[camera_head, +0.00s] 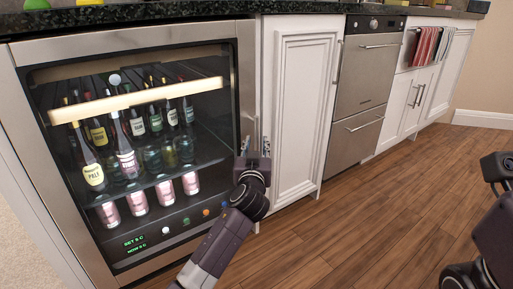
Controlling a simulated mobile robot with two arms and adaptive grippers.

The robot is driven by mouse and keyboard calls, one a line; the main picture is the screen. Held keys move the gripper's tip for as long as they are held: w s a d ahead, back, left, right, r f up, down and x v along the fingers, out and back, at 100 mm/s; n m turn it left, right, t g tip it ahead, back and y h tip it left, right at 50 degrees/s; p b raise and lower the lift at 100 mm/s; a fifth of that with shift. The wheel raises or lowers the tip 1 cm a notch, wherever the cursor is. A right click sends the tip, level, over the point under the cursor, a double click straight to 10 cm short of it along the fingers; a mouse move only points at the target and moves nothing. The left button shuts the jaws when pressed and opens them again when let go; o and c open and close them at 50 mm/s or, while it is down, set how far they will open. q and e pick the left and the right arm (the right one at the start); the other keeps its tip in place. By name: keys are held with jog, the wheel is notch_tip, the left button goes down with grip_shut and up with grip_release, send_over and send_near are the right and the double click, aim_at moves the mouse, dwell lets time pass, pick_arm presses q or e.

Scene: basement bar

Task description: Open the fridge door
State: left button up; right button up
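The fridge (140,150) fills the left of the head view under the counter. Its glass door has a wide steel frame (246,75) and looks shut. Bottles and cans show behind the glass. My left gripper (256,146) points away from me at the right edge of the door frame, around mid-height. Its two thin fingers stand apart with nothing visible between them, so it is open. I cannot tell whether they touch the door; no separate handle shows clearly. Only dark links of my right arm show at the right edge; its gripper is out of view.
A white cabinet (300,105) stands right beside the fridge. Beyond it are steel drawers (362,90) and more white cabinets with striped towels (430,46). A dark stone counter (200,10) runs above. The wooden floor (380,215) in front is clear.

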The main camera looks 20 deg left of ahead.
pick_arm(q)
jog(key=shift+w+a, duration=0.15)
jog(key=shift+w, duration=0.4)
grip_shut()
